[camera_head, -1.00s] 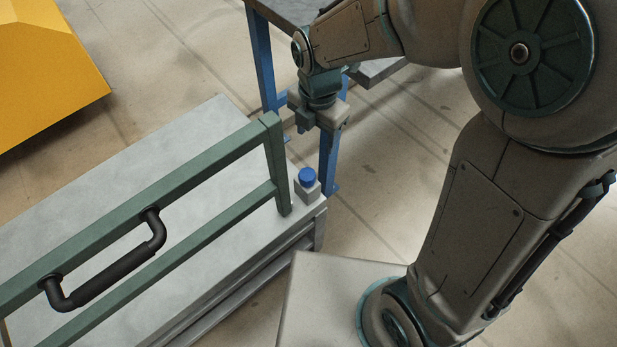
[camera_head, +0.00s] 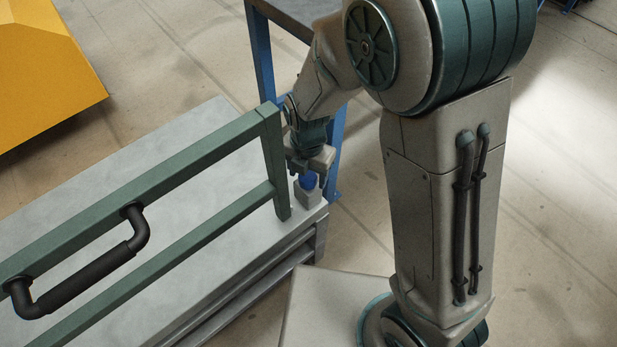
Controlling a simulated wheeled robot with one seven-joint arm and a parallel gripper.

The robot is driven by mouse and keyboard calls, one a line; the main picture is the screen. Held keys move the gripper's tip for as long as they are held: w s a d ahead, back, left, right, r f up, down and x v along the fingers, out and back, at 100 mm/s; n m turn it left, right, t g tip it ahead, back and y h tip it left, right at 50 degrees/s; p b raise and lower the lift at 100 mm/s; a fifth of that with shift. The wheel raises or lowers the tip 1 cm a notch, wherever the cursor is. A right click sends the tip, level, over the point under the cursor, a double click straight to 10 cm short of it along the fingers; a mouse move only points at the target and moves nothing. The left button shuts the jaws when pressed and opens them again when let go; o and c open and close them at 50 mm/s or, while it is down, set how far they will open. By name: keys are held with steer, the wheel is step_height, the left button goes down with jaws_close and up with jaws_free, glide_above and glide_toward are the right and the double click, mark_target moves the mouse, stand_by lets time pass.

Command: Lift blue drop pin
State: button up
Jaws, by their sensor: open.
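The blue drop pin (camera_head: 307,181) has a round blue head and stands upright in a small grey block (camera_head: 308,195) at the right end of the grey bench top. My gripper (camera_head: 306,176) is open and directly above the pin. Its fingers reach down around the blue head, and the near finger and palm hide part of it. I cannot tell whether the fingers touch the pin.
A green frame (camera_head: 272,160) with a black handle (camera_head: 90,272) stands on the grey bench (camera_head: 130,180), its end post just left of the pin. A blue-legged table (camera_head: 259,55) stands behind. A yellow object (camera_head: 45,60) is at upper left. Open floor lies right.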

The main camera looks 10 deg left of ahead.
mark_target(308, 176)
steer(key=shift+f, duration=0.55)
jaws_close()
step_height(308, 176, up, 5)
steer(key=p, duration=0.3)
steer(key=shift+f, duration=0.15)
steer(key=shift+w, duration=0.1)
jaws_free()
step_height(308, 176, up, 14)
steer(key=p, duration=0.3)
steer(key=shift+p, duration=0.4)
